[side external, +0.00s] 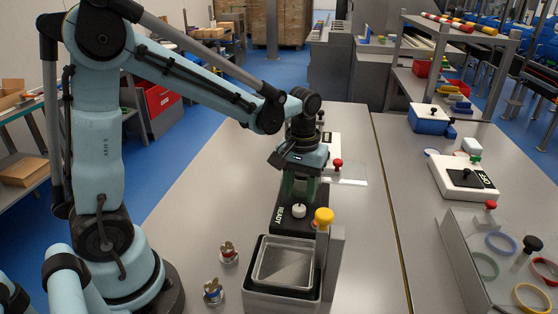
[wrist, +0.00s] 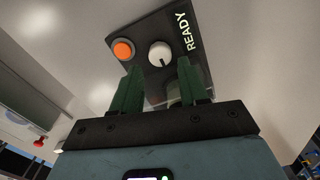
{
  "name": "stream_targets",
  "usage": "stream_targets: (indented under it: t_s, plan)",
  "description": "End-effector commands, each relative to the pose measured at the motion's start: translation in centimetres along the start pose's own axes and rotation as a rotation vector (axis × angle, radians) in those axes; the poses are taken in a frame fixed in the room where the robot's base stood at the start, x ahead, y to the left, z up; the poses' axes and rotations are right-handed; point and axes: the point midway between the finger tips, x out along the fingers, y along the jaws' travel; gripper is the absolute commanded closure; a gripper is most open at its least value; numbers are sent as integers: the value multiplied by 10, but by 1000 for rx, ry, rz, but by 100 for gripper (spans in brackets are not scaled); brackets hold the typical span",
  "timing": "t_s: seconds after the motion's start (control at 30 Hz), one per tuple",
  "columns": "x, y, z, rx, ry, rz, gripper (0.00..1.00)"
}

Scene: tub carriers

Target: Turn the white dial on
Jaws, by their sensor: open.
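The white dial (side external: 299,210) stands on a black panel (side external: 283,222) marked READY, in front of and below my gripper (side external: 299,192). In the wrist view the white dial (wrist: 160,54) has a dark pointer line and sits beside an orange button (wrist: 123,50) on the black panel (wrist: 150,28). My gripper (wrist: 158,78) has two green fingers, spread apart and empty. The dial shows between the fingers, just beyond their tips. I see no contact between fingers and dial.

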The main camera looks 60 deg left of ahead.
Motion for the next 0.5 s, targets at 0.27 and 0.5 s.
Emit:
stream_targets:
  t_s: [0.27, 0.5]
  plan:
    - [-45, 0, 0, -1, 0, 0, 56]
    - [-70, 0, 0, -1, 0, 0, 56]
